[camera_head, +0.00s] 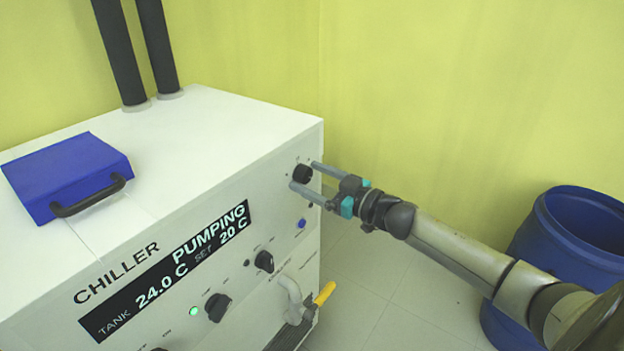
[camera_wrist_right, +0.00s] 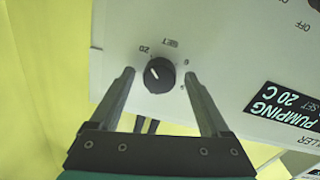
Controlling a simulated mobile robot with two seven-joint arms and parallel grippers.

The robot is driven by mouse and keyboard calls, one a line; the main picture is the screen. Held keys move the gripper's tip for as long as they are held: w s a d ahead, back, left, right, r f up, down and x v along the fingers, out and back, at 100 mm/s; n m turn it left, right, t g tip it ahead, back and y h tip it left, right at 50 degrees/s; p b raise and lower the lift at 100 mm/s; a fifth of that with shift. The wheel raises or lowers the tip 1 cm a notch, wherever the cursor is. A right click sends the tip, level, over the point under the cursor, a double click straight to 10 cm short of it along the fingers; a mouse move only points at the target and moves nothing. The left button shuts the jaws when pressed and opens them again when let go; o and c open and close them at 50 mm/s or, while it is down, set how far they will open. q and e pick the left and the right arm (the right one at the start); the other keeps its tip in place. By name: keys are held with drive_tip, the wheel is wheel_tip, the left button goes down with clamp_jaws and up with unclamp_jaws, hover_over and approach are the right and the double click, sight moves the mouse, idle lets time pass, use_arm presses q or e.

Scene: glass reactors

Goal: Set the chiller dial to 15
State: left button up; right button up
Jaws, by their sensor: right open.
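The chiller (camera_head: 170,235) is a white box with a black display that reads PUMPING, TANK 24.0 C, SET 20 C. The SET dial (camera_head: 302,174) is a small black knob at the upper right of its front panel. In the right wrist view the dial (camera_wrist_right: 159,75) shows a white pointer line, with a 20 mark near its upper left. My right gripper (camera_head: 303,176) is open, with one finger on each side of the dial. In the wrist view its fingertips (camera_wrist_right: 160,75) stand apart from the knob, with gaps on both sides. My left gripper is not in view.
Two more black knobs (camera_head: 264,261) (camera_head: 217,306), a blue button (camera_head: 302,223) and a yellow-handled valve (camera_head: 324,293) sit lower on the panel. A blue handled lid (camera_head: 65,175) and two black hoses (camera_head: 120,52) are on top. A blue barrel (camera_head: 560,250) stands at right.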

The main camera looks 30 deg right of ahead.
clamp_jaws()
idle(0.6)
